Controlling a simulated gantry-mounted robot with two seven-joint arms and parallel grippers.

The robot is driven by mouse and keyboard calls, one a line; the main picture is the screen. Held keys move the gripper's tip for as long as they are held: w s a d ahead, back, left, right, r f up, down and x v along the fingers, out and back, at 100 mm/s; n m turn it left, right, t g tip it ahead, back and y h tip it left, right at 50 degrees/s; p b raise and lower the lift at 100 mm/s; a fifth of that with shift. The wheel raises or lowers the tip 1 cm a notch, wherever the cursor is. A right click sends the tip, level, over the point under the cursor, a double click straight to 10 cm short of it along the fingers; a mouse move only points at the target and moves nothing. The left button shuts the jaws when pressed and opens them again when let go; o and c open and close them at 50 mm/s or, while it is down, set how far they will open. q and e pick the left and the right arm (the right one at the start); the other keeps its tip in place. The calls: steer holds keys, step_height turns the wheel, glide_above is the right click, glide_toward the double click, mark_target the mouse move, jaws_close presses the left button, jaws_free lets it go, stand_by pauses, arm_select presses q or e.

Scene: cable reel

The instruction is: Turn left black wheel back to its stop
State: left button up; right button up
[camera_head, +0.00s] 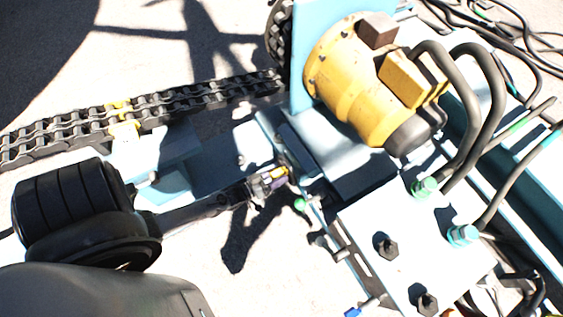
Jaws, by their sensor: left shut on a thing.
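My left arm comes in from the left. Its slim dark gripper (268,180) reaches the left edge of the pale blue machine body. It is shut on a small part there, apparently the left black wheel, which the fingers mostly hide. Its angle cannot be made out. Below it along the same edge are a small green knob (300,204) and a dark fitting (318,240). My right gripper is not in view.
A yellow motor (350,75) stands above right of the gripper. A black chain (190,104) runs across the upper left. The light panel carries black knobs (385,246) and hose fittings (424,187). Thick black hoses (487,100) loop at the right. Pale ground lies below the gripper.

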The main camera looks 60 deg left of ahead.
arm_select(q)
steer(key=shift+n, duration=0.4)
steer(key=shift+s, duration=0.1)
steer(key=shift+c, duration=0.2)
steer(key=o, duration=1.1)
steer(key=shift+f, duration=0.1)
steer(key=o, duration=0.4)
steer(key=shift+d, duration=0.1)
steer(key=shift+c, duration=0.2)
steer(key=shift+s+p, duration=0.35)
steer(key=s+a+p, duration=0.1)
steer(key=s+p, duration=0.1)
steer(key=s, duration=0.8)
steer(key=shift+p, duration=0.35)
